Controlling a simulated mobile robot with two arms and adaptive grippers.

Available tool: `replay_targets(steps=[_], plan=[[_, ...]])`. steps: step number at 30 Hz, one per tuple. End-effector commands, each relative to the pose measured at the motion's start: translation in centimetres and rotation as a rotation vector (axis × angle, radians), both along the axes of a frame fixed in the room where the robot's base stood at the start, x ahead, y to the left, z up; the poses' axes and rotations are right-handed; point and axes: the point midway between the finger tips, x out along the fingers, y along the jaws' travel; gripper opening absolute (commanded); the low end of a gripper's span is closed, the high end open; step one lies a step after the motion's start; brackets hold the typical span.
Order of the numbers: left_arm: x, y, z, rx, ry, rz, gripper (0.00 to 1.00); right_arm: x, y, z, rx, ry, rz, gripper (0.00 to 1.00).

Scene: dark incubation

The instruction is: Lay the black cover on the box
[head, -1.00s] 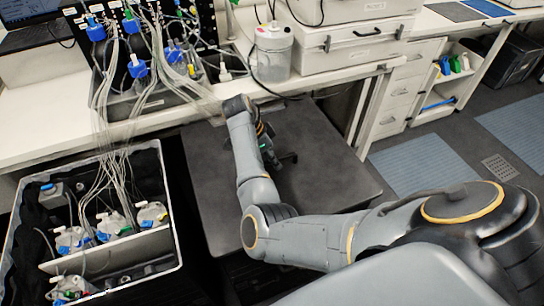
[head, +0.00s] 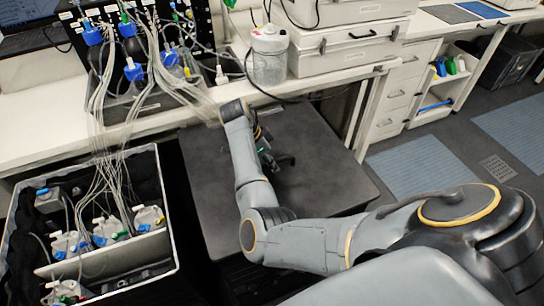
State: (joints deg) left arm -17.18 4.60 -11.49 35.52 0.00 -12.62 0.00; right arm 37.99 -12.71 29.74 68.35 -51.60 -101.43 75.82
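The box (head: 168,205) stands at the lower left of the head view. It has a pale rim and black lining, is open at the top, and holds several bottles with tubing. A flat black panel (head: 325,180), which looks like the black cover, lies level to the right of the box, below the bench front. My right arm reaches over this panel. My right gripper (head: 281,160) is dark, small and partly hidden by the arm, over the panel's middle. I cannot tell whether it touches the panel or how its fingers stand. My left gripper is out of view.
Tubes (head: 105,150) run from the box up to capped bottles on the white bench (head: 45,128). A clear jar (head: 269,55) and stacked pale cases (head: 345,48) stand at the bench's back. Drawers (head: 396,95) and open grey floor lie to the right.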

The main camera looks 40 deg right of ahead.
Motion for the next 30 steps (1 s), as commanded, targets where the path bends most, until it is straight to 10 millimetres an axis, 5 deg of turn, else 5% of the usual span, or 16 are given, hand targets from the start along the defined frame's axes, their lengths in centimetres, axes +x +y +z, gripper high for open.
replay_targets(steps=[4, 16, 30], plan=[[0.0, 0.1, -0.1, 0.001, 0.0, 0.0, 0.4, -0.3, 0.2, -0.6, 0.008, 0.01, 0.001, 0.41], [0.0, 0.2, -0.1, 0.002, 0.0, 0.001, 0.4, -0.1, 0.4, 0.1, 0.007, 0.008, 0.003, 0.41], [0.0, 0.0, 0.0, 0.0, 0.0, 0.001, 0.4, 2.0, 3.5, 8.3, 0.007, 0.006, 0.002, 0.41]])
